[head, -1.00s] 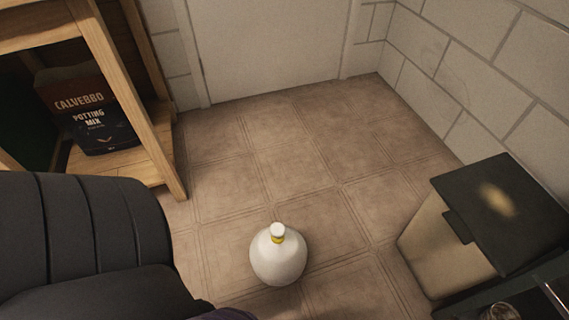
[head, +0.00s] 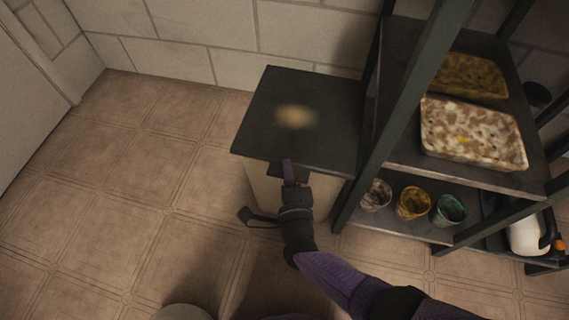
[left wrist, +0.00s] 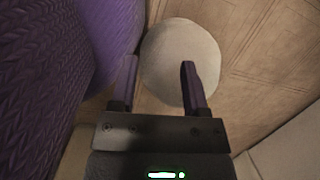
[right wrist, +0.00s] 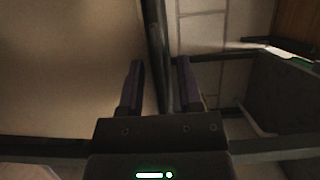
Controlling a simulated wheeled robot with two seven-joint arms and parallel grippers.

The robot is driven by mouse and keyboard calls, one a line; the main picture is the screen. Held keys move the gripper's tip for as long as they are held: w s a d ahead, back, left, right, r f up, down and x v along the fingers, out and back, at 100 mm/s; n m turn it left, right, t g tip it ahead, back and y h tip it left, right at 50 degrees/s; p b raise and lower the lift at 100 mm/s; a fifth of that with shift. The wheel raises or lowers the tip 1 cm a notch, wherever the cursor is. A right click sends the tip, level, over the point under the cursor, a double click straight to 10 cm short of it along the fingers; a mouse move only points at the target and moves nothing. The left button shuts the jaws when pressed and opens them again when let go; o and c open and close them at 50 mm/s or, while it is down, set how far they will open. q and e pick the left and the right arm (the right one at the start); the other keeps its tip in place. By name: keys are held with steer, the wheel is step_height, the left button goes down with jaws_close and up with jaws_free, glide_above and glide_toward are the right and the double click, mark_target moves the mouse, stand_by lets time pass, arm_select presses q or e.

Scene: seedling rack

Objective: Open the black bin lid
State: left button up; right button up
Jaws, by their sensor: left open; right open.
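The bin has a flat black lid (head: 318,132) with a pale blurred spot on top, and a beige body (head: 264,188). The lid lies closed on the bin. My right gripper (head: 288,168) is at the lid's front edge and covers part of the front tab. In the right wrist view my right gripper (right wrist: 160,82) is open, with a dark strip, seemingly the lid's edge, running between and beyond its fingers. Whether they touch it I cannot tell. My left gripper (left wrist: 160,80) is open and empty, away from the bin, and out of the head view.
A dark metal rack (head: 398,110) stands close at the bin's right, with a speckled tray (head: 472,133), several small pots (head: 413,203) and a white bottle (head: 527,235). A block wall (head: 220,35) is behind. Tiled floor (head: 150,190) is open at left.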

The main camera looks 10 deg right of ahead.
jaws_close()
steer(key=shift+s, duration=0.1)
stand_by(1.2)
